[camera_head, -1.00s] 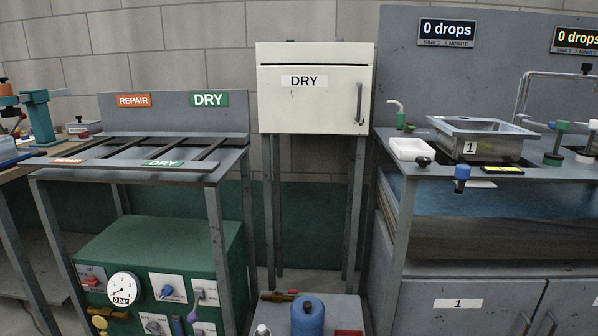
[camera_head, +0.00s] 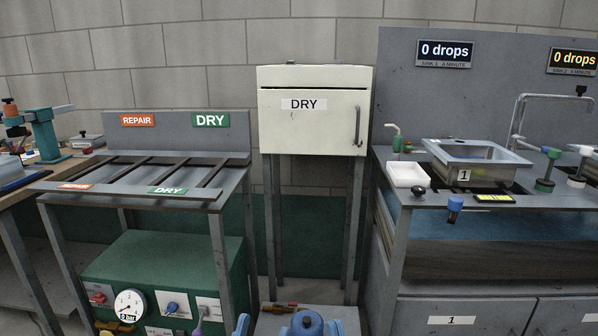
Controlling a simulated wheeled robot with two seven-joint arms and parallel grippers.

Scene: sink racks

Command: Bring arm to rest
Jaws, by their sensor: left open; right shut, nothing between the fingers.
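Neither of my grippers and no part of my arms shows in the head view. No object is held in sight. The cream cabinet marked DRY (camera_head: 313,125) stands at the centre on tall legs with its door shut. The slatted rack (camera_head: 140,176) with REPAIR and DRY labels stands at the left. The metal sink basin marked 1 (camera_head: 474,153) sits on the bench at the right.
A green unit with a gauge (camera_head: 129,306) stands under the rack. A low grey cart (camera_head: 345,314) with a blue object (camera_head: 306,324) is at the bottom centre, partly cut off. A white tray (camera_head: 407,174) lies beside the sink. A teal tool (camera_head: 45,133) stands far left.

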